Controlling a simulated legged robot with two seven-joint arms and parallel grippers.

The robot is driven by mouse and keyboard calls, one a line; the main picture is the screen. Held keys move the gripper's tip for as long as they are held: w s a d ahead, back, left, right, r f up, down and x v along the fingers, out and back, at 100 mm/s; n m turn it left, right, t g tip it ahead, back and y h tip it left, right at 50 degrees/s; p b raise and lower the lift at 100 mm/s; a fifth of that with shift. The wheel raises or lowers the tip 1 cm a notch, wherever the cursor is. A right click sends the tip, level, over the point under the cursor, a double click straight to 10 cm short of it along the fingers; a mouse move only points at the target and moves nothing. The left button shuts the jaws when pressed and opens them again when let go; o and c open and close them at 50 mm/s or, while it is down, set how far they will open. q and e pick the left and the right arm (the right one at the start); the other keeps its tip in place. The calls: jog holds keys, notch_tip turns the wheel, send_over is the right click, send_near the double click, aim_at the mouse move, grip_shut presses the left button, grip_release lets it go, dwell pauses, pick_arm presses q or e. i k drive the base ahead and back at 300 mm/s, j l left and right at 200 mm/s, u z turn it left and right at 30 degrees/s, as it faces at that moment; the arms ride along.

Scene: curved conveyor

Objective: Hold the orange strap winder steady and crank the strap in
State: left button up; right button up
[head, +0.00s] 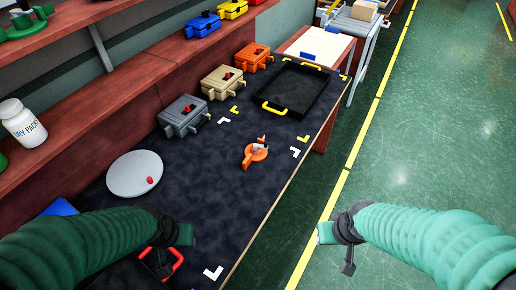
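The orange strap winder (255,153) sits on the dark mat of the workbench, near the middle of the picture. It has an orange body with a red end and a pale part on top, too small to make out clearly; I cannot pick out a strap. My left gripper (163,262) is over the near end of the bench, below and left of the winder and apart from it. My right gripper (347,262) is over the green floor, right of the bench edge, apart from the winder. The fingers of both are too dark and small to show their opening.
A grey disc (135,174) with a red knob lies left of the winder. A black tray (302,84) with yellow handles is behind it. Grey (184,117), beige (222,83) and orange (252,58) boxes line the bench's left side. A red handle (176,263) shows by my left gripper.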

aim_at(256, 146)
jog(key=i+l, duration=1)
jog(key=i+l+u, duration=0.1)
jog(key=u, duration=0.4)
jog(key=l+u, duration=0.1)
jog(key=u, duration=0.35)
jog(key=i+l+u, duration=0.1)
jog(key=u, duration=0.4)
